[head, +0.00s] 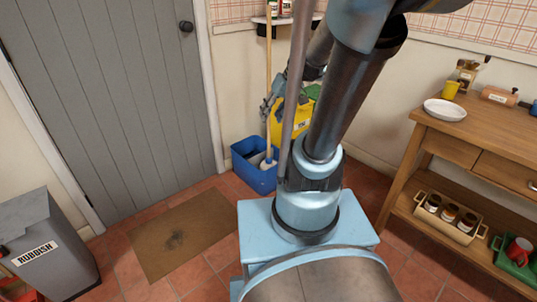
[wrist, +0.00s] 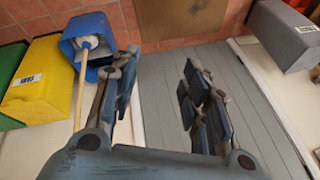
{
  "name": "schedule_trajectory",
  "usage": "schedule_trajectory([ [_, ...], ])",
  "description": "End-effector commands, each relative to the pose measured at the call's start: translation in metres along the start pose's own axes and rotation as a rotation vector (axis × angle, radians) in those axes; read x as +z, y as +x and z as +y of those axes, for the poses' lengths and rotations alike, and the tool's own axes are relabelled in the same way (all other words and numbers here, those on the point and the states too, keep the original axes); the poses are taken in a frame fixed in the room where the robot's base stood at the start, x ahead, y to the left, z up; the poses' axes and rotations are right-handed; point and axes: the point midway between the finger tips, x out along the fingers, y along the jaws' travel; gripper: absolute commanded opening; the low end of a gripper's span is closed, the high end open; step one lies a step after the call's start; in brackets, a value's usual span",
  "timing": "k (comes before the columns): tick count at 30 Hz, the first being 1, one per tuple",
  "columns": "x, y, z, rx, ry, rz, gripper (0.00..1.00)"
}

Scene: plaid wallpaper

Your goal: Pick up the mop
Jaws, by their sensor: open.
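The mop (head: 268,70) stands upright with a pale wooden handle, its white head (head: 267,163) low in a blue bucket (head: 253,178) by the door. In the wrist view the mop handle (wrist: 79,95) runs down the left side, outside the left finger, and the blue bucket (wrist: 90,25) is beyond the fingertips. My gripper (head: 268,105) is beside the handle in the head view. In the wrist view my gripper (wrist: 160,66) is open, with nothing between its fingers. Whether a finger touches the handle I cannot tell.
Yellow (head: 287,127) and green (wrist: 10,60) containers stand close to the bucket. A grey door (head: 110,90) is at left, with a brown mat (head: 185,235) before it. A grey rubbish bin (head: 50,240) is far left; a wooden table (head: 460,125) is at right.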

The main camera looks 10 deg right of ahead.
Motion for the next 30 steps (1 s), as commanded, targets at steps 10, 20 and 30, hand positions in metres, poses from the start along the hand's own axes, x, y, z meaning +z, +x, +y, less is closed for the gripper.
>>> schedule_trajectory([
  [10, -0.088, 0.006, 0.015, -0.153, -0.104, 0.145, 0.42],
  [20, -0.164, 0.013, 0.046, -0.259, -0.206, 0.323, 0.42],
  [30, -0.230, 0.023, 0.098, -0.321, -0.310, 0.540, 0.42],
])
